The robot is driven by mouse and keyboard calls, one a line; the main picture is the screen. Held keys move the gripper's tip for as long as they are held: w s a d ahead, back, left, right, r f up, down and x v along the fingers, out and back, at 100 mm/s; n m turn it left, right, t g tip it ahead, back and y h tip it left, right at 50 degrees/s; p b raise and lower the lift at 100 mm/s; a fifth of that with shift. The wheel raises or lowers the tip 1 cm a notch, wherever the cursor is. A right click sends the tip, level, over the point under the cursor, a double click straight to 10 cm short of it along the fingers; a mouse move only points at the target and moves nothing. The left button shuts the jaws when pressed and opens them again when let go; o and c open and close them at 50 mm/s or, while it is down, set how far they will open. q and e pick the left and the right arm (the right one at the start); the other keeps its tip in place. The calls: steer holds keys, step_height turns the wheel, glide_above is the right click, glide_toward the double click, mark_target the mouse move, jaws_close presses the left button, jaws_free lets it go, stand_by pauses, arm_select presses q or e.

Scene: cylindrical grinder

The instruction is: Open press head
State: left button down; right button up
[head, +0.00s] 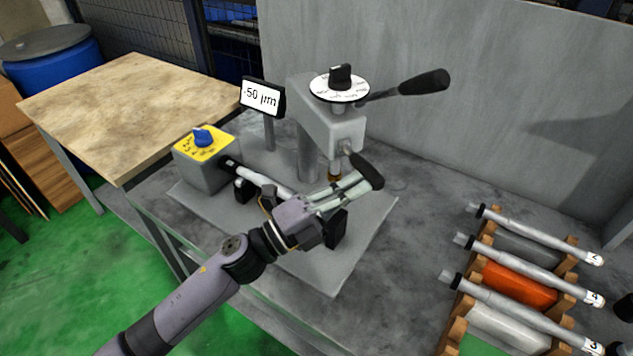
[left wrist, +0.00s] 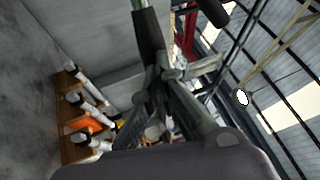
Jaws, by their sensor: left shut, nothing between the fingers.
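The press is a grey machine with a grey head (head: 328,122) on a column. A white dial (head: 340,89) with a black knob tops the head. A lever with a black handle (head: 415,85) sticks out to the right. A second, lower black handle (head: 367,172) points down to the right from the head's front. My left gripper (head: 362,186) is shut and empty, with its fingertips beside this lower handle; I cannot tell whether they touch. In the left wrist view the fingers (left wrist: 165,75) are close together, with a dark handle (left wrist: 148,32) just beyond them.
A display (head: 262,97) reads -50 µm. A yellow-topped control box (head: 205,145) with a blue knob stands left of the press. A wooden rack (head: 453,335) with several pale shafts stands at right. Bare grey bench lies between press and rack.

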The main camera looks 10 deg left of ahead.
mark_target(374, 182)
arm_select(q)
steer(key=w+d, duration=0.2)
steer(key=d, duration=0.1)
steer(key=shift+d+r, duration=0.1)
steer(key=shift+d, duration=0.1)
steer(key=w+d, duration=0.1)
steer(key=d, duration=0.1)
steer(key=w+d, duration=0.2)
steer(key=shift+w, duration=0.1)
arm_select(e)
steer(key=shift+a, duration=0.4)
arm_select(q)
steer(key=shift+a+f, duration=0.1)
steer(key=shift+f, duration=0.1)
